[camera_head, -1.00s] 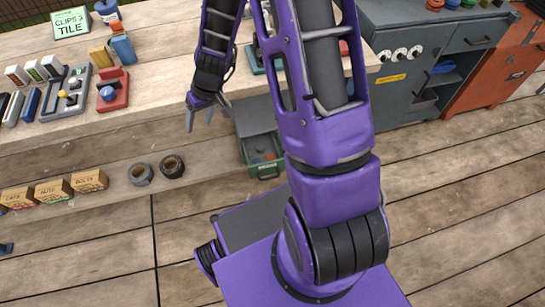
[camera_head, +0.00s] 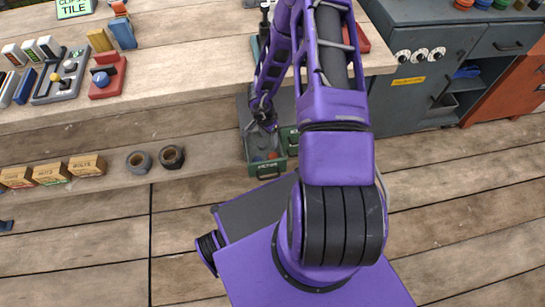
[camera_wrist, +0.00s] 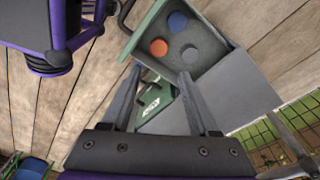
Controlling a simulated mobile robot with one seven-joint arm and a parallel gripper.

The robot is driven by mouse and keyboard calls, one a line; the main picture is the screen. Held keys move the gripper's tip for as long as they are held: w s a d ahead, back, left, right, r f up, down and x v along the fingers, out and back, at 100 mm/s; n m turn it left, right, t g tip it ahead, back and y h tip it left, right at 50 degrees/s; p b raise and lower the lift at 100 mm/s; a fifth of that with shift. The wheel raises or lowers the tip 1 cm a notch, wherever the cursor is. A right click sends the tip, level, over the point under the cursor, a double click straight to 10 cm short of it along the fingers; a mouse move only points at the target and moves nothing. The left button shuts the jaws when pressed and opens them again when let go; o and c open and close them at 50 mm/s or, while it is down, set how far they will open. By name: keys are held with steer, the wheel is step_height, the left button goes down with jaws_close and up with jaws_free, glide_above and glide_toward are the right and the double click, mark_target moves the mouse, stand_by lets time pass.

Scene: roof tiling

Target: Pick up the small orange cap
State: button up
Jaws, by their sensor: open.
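The small orange cap (camera_wrist: 158,47) lies in an open green drawer (camera_wrist: 138,40), beside a blue cap (camera_wrist: 177,21) and a grey cap (camera_wrist: 189,54). In the head view the green drawer (camera_head: 266,171) stands pulled out below the workbench, and the orange cap is a tiny spot in it (camera_head: 272,155). My gripper (camera_wrist: 160,72) is open and empty, its two fingers pointing toward the drawer with the orange cap beyond the fingertips. In the head view my gripper (camera_head: 264,127) hangs above the rear of the drawer, its fingers partly hard to make out.
A second green drawer front (camera_wrist: 153,103) with a label shows between my fingers. The workbench (camera_head: 190,75) edge lies close behind my gripper. Two tape rolls (camera_head: 172,157) and several small boxes (camera_head: 87,166) sit on the lower shelf. A grey cabinet (camera_head: 420,70) stands right.

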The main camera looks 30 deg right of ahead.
mark_target(273, 156)
steer(key=f+b, duration=0.1)
steer(key=f, duration=0.3)
steer(key=d+f+b, duration=0.1)
steer(key=f, duration=0.4)
steer(key=f+b, duration=0.1)
steer(key=f, duration=0.4)
steer(key=shift+w+d+b, duration=0.15)
steer(key=shift+d+b, duration=0.2)
steer(key=shift+b, duration=0.05)
jaws_close()
steer(key=shift+r, duration=0.1)
